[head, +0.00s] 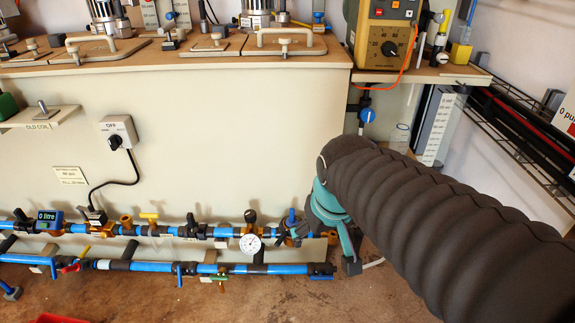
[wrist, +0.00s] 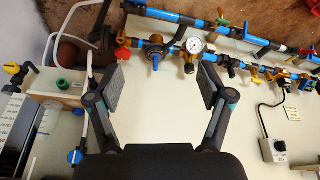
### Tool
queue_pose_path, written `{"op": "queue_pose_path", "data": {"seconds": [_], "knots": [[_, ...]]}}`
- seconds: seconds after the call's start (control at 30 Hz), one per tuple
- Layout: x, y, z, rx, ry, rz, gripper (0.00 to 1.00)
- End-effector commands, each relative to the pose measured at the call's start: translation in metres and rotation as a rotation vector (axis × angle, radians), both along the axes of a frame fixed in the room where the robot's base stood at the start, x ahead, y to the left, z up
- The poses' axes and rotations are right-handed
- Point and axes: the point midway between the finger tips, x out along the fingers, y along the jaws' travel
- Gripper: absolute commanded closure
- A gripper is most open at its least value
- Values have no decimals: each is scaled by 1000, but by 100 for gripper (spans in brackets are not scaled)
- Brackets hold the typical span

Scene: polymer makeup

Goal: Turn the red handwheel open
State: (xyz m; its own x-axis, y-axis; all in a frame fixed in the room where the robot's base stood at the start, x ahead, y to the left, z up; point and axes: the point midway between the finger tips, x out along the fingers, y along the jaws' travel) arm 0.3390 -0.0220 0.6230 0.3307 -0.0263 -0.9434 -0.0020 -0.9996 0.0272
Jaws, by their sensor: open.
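A small red handwheel (wrist: 122,54) shows in the wrist view at the left end of the pipe with the gauge, just beyond the tip of the left finger. In the head view I cannot make it out; my arm and gripper cover that end of the pipe. My gripper (wrist: 163,80) is open and empty, with its two fingers spread wide in front of the cream panel. In the head view my gripper (head: 318,248) is at the right end of the blue pipes. I cannot tell its exact distance from the handwheel.
Beside the handwheel sit a brass valve with a blue handle (wrist: 155,52) and a round white gauge (wrist: 194,45). The gauge also shows in the head view (head: 250,243). A red lever (head: 72,267) is on the lower pipe. A switch box (head: 118,132) hangs on the panel.

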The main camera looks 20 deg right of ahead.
Motion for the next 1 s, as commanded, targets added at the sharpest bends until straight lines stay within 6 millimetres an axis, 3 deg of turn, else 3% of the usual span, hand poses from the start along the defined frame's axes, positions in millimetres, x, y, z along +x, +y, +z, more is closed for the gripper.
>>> {"op": "queue_pose_path", "data": {"seconds": [0.2,0.47,0.77,1.0], "knots": [[-12,5,2,22,-32,-50,20],[6,-2,0,42,3,-126,20],[36,-16,-6,62,62,-217,20],[82,-40,-23,92,142,-366,20]]}}
